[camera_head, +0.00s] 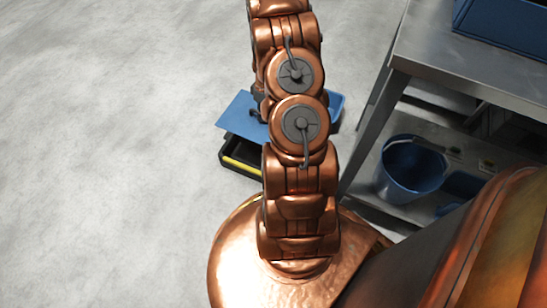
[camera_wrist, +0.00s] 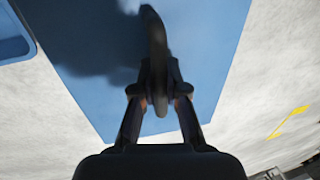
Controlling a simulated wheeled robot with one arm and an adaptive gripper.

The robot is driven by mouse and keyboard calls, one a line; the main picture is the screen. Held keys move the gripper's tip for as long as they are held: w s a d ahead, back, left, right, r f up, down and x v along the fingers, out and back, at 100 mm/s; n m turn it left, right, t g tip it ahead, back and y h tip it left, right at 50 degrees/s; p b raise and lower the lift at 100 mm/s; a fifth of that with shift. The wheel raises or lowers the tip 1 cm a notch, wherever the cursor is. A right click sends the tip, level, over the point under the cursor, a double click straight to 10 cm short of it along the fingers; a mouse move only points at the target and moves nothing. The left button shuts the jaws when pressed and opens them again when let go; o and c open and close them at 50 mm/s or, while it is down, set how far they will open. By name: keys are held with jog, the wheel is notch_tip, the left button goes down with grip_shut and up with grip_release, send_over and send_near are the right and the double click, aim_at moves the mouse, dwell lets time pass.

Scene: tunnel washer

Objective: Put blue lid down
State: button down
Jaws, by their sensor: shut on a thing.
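The blue lid (camera_head: 240,115) is a flat blue sheet in the head view, partly hidden behind my copper arm. It also fills much of the wrist view (camera_wrist: 95,85), with a dark shadow on its upper part. My gripper (camera_wrist: 158,85) is shut on the lid, at a dark curved piece that stands out in front of the blue surface. In the head view my arm mostly hides the gripper. A black crate (camera_head: 238,158) with a yellow strip lies just below the lid in the picture. I cannot tell whether the lid touches it.
A blue container (camera_head: 336,106) shows right of my arm, and a blue rim shows in the wrist view's upper left corner. A metal table (camera_head: 465,65) stands at right, with a blue bucket (camera_head: 412,163) on its lower shelf. The grey floor (camera_head: 100,150) at left is clear.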

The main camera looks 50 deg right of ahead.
jog(key=s+f+b, duration=0.1)
jog(key=f+b, duration=0.1)
jog(key=f, duration=0.3)
jog(key=s+d+f+b, duration=0.1)
jog(key=f+b, duration=0.1)
jog(key=f, duration=0.4)
jog(key=s+d+f+b, duration=0.1)
jog(key=f+b, duration=0.2)
jog(key=f, duration=0.3)
jog(key=shift+s, duration=0.2)
jog(key=c, duration=1.2)
grip_release()
jog(key=shift+r, duration=0.1)
